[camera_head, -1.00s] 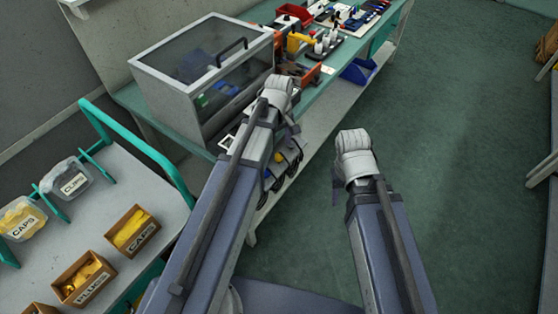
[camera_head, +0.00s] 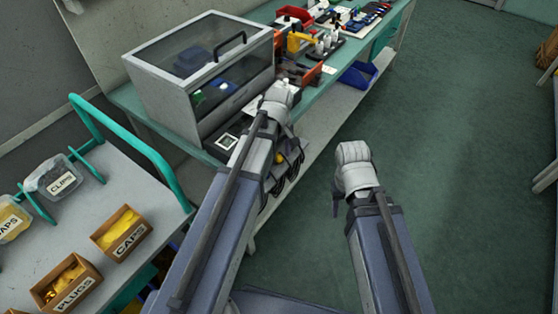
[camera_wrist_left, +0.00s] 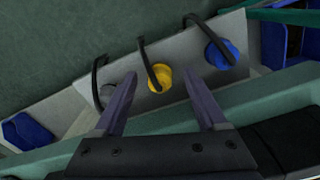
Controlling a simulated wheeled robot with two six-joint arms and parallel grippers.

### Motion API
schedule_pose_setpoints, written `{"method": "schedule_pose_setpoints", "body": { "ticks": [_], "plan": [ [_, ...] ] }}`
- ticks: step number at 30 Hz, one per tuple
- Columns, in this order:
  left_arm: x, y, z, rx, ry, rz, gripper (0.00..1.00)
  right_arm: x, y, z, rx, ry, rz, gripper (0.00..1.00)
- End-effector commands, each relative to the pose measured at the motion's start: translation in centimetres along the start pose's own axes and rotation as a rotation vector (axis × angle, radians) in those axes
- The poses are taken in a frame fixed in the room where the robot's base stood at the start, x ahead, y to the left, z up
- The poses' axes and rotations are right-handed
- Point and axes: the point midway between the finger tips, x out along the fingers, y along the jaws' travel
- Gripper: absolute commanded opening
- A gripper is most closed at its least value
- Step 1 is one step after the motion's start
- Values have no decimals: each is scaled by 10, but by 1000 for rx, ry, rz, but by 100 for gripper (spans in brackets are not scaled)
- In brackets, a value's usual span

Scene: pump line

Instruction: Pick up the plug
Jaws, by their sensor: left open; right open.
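A box labelled PLUGS (camera_head: 72,292) with brass-yellow pieces stands on the cart at the lower left of the head view. I cannot single out one plug in it. My left gripper (camera_wrist_left: 161,75) is open and empty in the left wrist view. Its fingers point towards a round yellow piece (camera_wrist_left: 160,78) under a black strap, which shows between the fingertips; I cannot tell if this is a plug. A blue round piece (camera_wrist_left: 220,54) sits to its right. My right gripper (camera_head: 337,207) is open over the floor, largely hidden behind its wrist.
A CAPS box (camera_head: 122,233) and a CLIPS bin (camera_head: 57,178) are on the cart (camera_head: 115,175), which has a teal rail. A clear-lidded case (camera_head: 200,75) and several tools occupy the bench (camera_head: 345,52). The floor at right is open.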

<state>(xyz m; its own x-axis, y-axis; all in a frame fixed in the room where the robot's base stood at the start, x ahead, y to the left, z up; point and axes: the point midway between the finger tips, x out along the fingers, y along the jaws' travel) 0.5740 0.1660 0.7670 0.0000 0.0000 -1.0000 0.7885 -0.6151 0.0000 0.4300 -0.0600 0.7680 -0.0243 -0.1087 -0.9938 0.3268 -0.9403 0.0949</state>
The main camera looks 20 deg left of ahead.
Motion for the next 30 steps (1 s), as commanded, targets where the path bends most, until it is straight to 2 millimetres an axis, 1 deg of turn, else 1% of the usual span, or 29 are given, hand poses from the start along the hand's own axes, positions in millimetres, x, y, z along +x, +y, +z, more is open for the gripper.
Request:
{"method": "schedule_pose_setpoints", "body": {
  "ticks": [1, 2, 18, 21, 30],
  "plan": [
    [0, 0, 0, 0, 0, 0, 74, 0, 0, 0, 0, 0, 0, 50],
    [-1, 0, 0, 0, 0, 0, 70, -1, 0, 0, 0, 0, 0, 50],
    [0, 0, 0, 0, 0, 0, 10, 0, 0, 0, 0, 0, 0, 50],
    [0, 0, 0, 0, 0, 0, 0, 0, 0, 0, 0, 0, 0, 50],
    [0, 0, 0, 0, 0, 0, 0, 0, 0, 0, 0, 0, 0, 50]
  ]
}}
